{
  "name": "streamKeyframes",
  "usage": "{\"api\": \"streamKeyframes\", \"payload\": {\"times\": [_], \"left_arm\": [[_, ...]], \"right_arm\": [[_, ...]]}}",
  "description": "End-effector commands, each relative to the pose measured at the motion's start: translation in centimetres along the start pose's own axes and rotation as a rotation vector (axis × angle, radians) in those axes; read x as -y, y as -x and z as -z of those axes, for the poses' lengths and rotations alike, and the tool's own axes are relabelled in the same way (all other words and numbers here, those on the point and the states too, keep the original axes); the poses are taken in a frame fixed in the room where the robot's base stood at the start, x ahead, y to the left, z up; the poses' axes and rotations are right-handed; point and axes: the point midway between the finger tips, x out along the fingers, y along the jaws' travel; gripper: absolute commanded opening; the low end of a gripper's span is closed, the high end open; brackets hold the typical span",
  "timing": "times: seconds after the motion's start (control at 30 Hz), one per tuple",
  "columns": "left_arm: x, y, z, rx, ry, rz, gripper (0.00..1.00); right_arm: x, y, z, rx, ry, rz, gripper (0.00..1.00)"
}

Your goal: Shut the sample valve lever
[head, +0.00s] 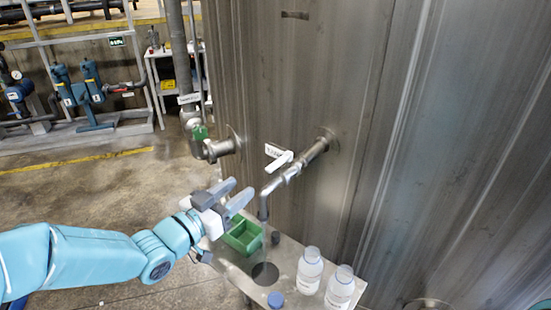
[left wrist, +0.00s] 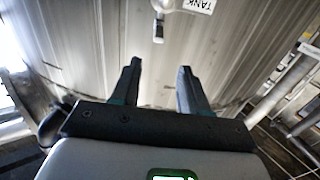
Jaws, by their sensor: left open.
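A sample pipe (head: 311,153) comes out of the metal tank wall and bends down into a spout (head: 264,207). A white lever (head: 279,163) sits on this pipe, with a small white label beside it. The lever's exact angle to the pipe is hard to tell. My left gripper (head: 242,187) is open and empty, left of the spout and lower left of the lever, apart from both. In the left wrist view its two fingers (left wrist: 159,70) are spread. A label reading TANK (left wrist: 200,5) shows beyond them at the top edge. My right gripper is out of view.
A metal shelf (head: 235,260) below the spout has a round hole (head: 265,273). Another pipe with a green-handled valve (head: 200,132) stands left of the lever. The tank wall (head: 290,70) is close behind.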

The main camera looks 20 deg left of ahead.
Motion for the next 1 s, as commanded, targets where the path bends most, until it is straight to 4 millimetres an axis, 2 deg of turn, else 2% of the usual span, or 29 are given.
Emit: {"api": "streamKeyframes", "payload": {"times": [0.3, 0.5, 0.7, 1.0], "left_arm": [[-0.2, -8.0, 0.2, 0.003, 0.002, -0.007, 0.45], [-0.1, -11.9, 0.1, 0.003, 0.001, -0.007, 0.45], [0.0, -13.9, 0.0, 0.002, 0.001, -0.006, 0.45], [0.0, -14.1, -0.1, 0.001, 0.001, -0.005, 0.45]], "right_arm": [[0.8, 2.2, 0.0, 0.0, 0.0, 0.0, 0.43], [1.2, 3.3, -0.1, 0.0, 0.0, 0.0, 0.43], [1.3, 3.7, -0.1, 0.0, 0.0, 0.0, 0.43], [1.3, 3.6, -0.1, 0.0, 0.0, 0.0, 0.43]]}}
